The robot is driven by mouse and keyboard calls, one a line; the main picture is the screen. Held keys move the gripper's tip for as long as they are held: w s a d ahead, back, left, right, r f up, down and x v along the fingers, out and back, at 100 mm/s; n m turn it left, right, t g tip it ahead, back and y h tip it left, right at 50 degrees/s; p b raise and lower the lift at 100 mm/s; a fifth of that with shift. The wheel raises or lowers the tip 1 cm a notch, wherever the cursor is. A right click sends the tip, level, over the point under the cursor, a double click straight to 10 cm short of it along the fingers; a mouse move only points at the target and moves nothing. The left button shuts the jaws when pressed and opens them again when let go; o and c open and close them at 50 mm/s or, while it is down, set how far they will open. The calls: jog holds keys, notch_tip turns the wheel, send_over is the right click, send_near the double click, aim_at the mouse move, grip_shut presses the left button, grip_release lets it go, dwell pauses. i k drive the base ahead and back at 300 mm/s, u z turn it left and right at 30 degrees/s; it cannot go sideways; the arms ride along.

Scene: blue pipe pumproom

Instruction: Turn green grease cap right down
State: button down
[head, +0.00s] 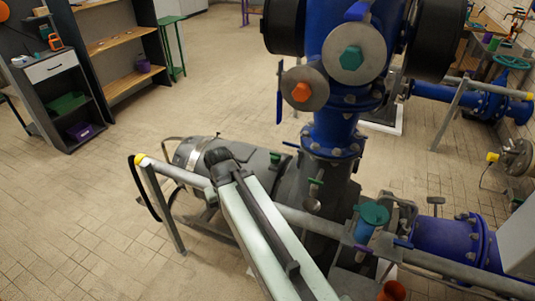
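A round green cap (374,213) sits on top of a blue cup-shaped body at the right of the pump, in the lower right of the head view. A smaller green T-shaped piece (316,181) stands on the pump to its left. A green hexagonal knob (351,58) is on a grey disc higher up. I cannot tell from this view which of these is the grease cap on the right; the round one is furthest right on the pump. My pale arm link crosses the lower middle, left of the round cap and apart from it. I cannot make out my gripper.
A grey rail (442,267) with a yellow end runs across the front of the pump. A blue vertical pipe (334,115) rises behind it. An orange hexagonal knob (301,92) and an orange cap (391,291) are nearby. Tiled floor (85,220) is clear at left.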

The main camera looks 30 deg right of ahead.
aim_at(275, 158)
jog(key=i, duration=1.1)
jog(key=u, duration=1.15)
